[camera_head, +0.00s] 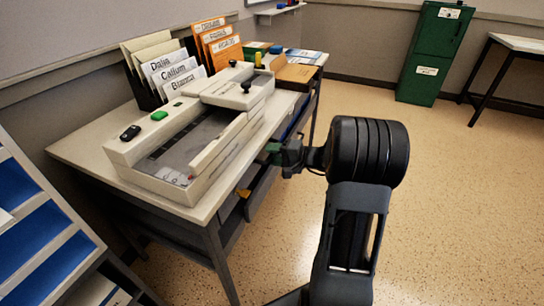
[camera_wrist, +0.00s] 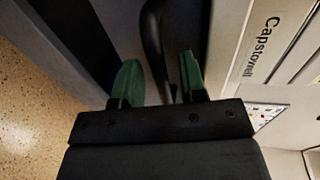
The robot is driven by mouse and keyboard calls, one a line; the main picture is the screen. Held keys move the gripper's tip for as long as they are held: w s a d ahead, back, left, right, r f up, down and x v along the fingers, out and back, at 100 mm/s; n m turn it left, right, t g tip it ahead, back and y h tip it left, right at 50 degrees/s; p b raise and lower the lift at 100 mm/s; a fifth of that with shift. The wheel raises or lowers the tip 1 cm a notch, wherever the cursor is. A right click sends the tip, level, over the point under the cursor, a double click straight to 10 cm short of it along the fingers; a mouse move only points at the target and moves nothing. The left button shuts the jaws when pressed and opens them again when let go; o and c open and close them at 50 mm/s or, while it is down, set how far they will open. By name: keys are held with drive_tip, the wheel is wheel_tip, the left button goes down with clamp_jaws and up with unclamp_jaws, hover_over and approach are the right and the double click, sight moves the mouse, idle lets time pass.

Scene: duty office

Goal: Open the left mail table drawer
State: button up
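The mail table (camera_head: 88,150) stands at the left in the head view, its dark drawer fronts under the top partly hidden by my arm. My gripper (camera_head: 277,152) is at the table's front side, just below the top's edge. In the wrist view my gripper (camera_wrist: 160,78) has its two green fingers apart, with a dark curved handle (camera_wrist: 153,40) running between them. Gaps show beside the handle, so the fingers do not look closed on it. I cannot tell from these views which drawer the handle belongs to or whether that drawer is out.
A beige mail machine (camera_head: 205,125) sits on the table, near a black sorter with name cards (camera_head: 172,72) and orange folders (camera_head: 216,42). A blue-slotted rack (camera_head: 30,215) is at the lower left. A green cabinet (camera_head: 433,55) stands far back.

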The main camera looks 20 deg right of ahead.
drive_tip(key=shift+w+a+f, duration=0.1)
drive_tip(key=shift+w+a, duration=0.15)
drive_tip(key=shift+w, duration=0.1)
drive_tip(key=shift+c, duration=0.5)
clamp_jaws()
